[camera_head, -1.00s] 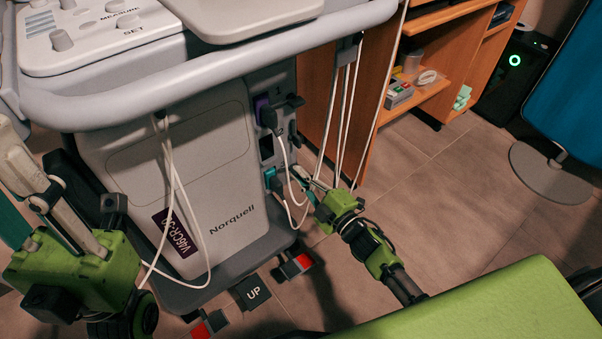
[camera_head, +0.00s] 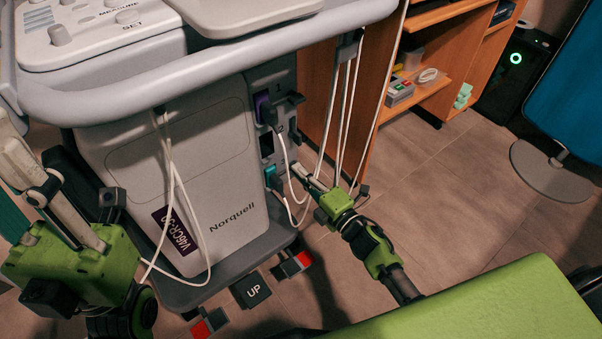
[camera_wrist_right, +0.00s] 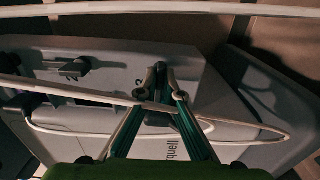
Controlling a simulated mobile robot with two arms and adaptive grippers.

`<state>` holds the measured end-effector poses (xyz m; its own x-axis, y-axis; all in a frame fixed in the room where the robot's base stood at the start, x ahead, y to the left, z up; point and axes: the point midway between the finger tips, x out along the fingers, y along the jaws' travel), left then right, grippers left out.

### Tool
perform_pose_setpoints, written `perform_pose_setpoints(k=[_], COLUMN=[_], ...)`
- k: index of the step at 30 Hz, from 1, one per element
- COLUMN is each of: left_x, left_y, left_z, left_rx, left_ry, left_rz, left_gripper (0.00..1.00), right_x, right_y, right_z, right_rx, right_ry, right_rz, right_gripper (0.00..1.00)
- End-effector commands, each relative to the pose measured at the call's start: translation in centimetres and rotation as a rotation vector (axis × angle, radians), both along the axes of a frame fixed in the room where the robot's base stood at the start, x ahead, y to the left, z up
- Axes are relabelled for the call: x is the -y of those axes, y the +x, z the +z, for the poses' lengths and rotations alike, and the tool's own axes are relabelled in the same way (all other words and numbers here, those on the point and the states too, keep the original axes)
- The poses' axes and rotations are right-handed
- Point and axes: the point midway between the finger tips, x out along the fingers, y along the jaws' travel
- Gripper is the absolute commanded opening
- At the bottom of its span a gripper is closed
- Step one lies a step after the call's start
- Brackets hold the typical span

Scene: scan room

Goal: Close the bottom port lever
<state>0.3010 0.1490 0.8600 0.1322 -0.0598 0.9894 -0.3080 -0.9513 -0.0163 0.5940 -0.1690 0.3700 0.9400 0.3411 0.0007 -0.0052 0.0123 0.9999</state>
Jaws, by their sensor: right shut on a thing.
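The grey Norquell machine (camera_head: 170,160) has a column of ports on its right side face. A teal plug (camera_head: 273,177) with a white cable sits in the bottom port. My right gripper (camera_head: 297,171) is beside this plug, its fingers reaching up and left to the port face. In the right wrist view its fingertips (camera_wrist_right: 160,76) are together on a small dark part, which looks like the bottom port lever; the fingers mostly hide it, and its angle cannot be told. My left gripper (camera_head: 50,190) is at the left edge, away from the ports; its jaw opening is unclear.
A purple plug (camera_head: 263,108) sits in the top port, with a dark lever (camera_head: 295,98) beside it. White cables (camera_head: 336,110) hang close to my right gripper. A wooden shelf (camera_head: 430,85) stands behind. A foot pedal (camera_head: 251,291) and a green padded surface (camera_head: 490,310) are below.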

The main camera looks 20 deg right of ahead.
Motion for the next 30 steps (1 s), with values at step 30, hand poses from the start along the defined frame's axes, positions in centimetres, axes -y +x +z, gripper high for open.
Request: perform_pose_setpoints(k=[30], left_x=[-0.1], left_y=[0.1], left_z=[0.0], left_rx=[-0.004], left_ry=[-0.002], left_rz=[0.001], left_gripper=[0.24], right_x=[1.3], right_y=[-3.7], right_z=[-0.3], right_rx=[-0.004], right_ry=[-0.004], right_rz=[0.0], right_gripper=[0.24])
